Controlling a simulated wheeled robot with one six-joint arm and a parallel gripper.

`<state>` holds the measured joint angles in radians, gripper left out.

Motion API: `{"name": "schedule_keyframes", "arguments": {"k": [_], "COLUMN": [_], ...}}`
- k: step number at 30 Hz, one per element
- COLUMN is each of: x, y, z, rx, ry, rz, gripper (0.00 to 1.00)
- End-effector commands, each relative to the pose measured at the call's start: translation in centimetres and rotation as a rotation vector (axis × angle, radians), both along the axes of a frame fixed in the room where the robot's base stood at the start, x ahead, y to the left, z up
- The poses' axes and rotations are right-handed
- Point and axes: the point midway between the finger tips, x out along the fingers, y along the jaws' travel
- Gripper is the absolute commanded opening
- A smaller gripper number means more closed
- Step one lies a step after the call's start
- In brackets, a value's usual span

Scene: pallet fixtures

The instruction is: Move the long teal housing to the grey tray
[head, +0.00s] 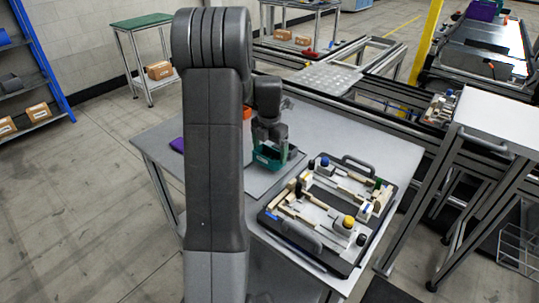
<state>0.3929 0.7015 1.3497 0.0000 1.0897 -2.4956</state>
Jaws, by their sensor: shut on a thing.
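The teal housing (266,162) is between the fingers of my gripper (270,147), just right of my arm's large dark link. My gripper is shut on it. The housing is over a flat grey tray (259,184) on the table. I cannot tell whether the housing touches the tray or hangs slightly above it. My arm hides the left part of this area.
A dark fixture pallet (282,231) with handles, wooden blocks and several knobs stands right of the tray. A purple item (177,145) lies at the table's left edge. The table (360,137) is bare at the back right. A white-topped stand (505,120) is close on the right.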

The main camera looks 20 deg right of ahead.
Motion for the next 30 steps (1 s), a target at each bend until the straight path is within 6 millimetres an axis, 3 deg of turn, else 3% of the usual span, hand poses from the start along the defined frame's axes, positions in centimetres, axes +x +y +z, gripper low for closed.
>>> {"name": "schedule_keyframes", "arguments": {"k": [4, 15, 16, 17, 25, 30], "x": [-0.1, 0.0, 0.0, 0.0, 0.0, 0.1], "y": [0.0, 0.0, 0.0, 0.0, 0.0, 0.0], "z": [-2.0, -2.6, -2.5, -2.5, -2.2, -0.1], "rx": [0.002, 0.0, 0.0, 0.0, 0.0, -0.002], "ry": [0.003, 0.0, 0.0, 0.0, 0.0, -0.003], "rz": [0.0, 0.0, 0.0, 0.0, 0.0, 0.0], "gripper": [0.65, 0.65, 0.96, 1.0, 1.0, 1.0]}}
